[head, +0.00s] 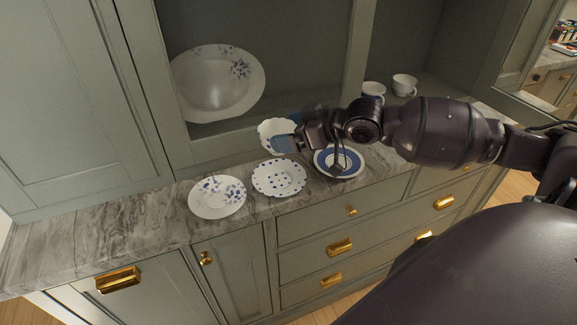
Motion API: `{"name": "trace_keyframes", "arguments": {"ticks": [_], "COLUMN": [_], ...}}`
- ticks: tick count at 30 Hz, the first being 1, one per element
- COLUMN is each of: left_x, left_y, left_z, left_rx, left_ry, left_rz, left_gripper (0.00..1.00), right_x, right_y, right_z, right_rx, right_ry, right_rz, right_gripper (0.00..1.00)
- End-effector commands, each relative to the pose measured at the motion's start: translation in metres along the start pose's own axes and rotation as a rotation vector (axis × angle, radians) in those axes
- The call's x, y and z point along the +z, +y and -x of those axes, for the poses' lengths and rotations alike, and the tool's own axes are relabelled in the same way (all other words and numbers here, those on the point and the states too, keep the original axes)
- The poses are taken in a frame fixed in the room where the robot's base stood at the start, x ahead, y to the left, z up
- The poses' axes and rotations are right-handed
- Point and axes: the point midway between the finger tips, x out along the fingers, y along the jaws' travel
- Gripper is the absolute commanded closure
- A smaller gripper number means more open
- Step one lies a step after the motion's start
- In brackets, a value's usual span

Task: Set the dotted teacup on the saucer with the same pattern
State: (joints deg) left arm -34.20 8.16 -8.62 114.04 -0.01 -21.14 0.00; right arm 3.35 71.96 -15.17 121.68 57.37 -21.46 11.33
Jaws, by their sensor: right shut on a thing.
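My right gripper (287,143) is shut on a white teacup with a wavy rim (268,131). It holds the cup above the counter, behind the middle saucer. The dotted saucer (279,178), white with blue dots and a scalloped rim, lies on the counter in the middle of three saucers. Nothing stands on it. My left gripper is not in view.
A saucer with blue flowers (217,198) lies to the left and a blue-banded saucer (325,160) to the right, partly under my arm. Two white cups, one (404,84) fully visible, stand at the back right. A large plate (205,75) leans in the cabinet. The marble counter (100,225) is clear at left.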

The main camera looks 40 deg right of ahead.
Motion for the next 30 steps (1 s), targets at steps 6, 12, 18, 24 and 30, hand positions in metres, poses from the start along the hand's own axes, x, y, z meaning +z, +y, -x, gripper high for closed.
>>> {"name": "trace_keyframes", "arguments": {"ticks": [6, 12, 18, 24, 30], "left_x": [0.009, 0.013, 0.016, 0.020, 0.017], "left_y": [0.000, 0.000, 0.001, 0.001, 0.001], "left_z": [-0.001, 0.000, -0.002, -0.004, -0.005], "left_rx": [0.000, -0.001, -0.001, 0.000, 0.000], "left_ry": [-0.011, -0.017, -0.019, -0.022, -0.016], "left_rz": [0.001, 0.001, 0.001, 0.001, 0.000], "left_gripper": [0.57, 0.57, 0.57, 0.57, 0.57], "right_x": [0.039, 0.051, 0.068, 0.089, 0.089], "right_y": [0.000, 0.000, 0.000, 0.000, 0.000], "right_z": [-0.016, -0.021, -0.028, -0.037, -0.037], "right_rx": [0.000, 0.000, 0.000, 0.000, 0.000], "right_ry": [0.000, 0.001, -0.001, 0.000, 0.001], "right_rz": [-0.002, 0.000, -0.003, -0.002, 0.001], "right_gripper": [0.36, 0.36, 0.36, 0.36, 0.36]}}
